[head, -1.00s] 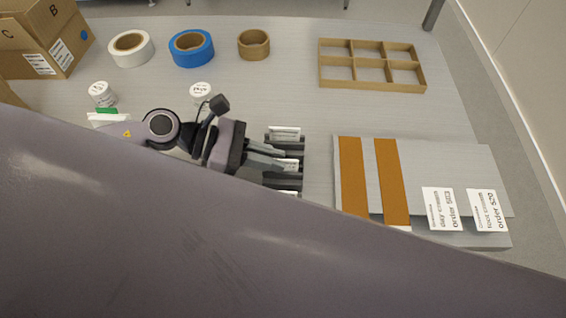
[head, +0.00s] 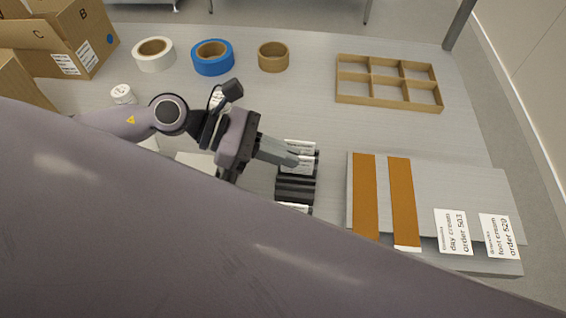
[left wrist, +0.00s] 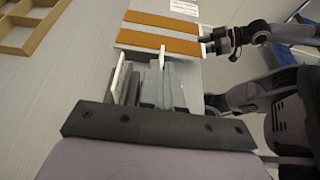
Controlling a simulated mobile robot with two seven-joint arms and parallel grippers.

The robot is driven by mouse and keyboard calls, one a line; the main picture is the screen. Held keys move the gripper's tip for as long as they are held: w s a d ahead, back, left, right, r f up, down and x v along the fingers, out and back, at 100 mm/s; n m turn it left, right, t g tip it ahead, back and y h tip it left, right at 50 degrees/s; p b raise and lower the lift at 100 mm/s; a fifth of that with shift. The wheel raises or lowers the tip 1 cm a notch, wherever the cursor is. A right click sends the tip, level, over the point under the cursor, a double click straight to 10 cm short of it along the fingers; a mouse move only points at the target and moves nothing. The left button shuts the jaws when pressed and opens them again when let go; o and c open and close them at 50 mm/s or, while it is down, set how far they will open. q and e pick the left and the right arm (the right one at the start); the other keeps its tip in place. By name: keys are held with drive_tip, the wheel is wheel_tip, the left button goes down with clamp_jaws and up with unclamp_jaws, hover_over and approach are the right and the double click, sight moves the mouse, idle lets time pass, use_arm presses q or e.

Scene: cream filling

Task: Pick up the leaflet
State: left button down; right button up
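The leaflet, a small white printed card (head: 297,168), is at the fingertips of my left gripper (head: 290,157), beside and slightly over a black slotted rack (head: 295,188). In the left wrist view the leaflet (left wrist: 163,62) stands edge-on between the two grey fingers (left wrist: 163,85), which look closed on it. Other white cards stand at the far end (head: 300,146) and near end (head: 293,208) of the rack. My right gripper (left wrist: 210,43) shows only in the left wrist view, near the orange strips; its fingers are too small to read.
A grey board with orange strips (head: 402,190) and two labels (head: 453,230) lies right of the rack. A wooden divided tray (head: 388,103), tape rolls (head: 212,57) and cardboard boxes (head: 75,40) stand farther back. My own arm covers the lower part of the head view.

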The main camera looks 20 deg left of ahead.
use_arm(q)
wheel_tip(320, 180, up, 15)
drive_tip(key=shift+f, duration=0.15)
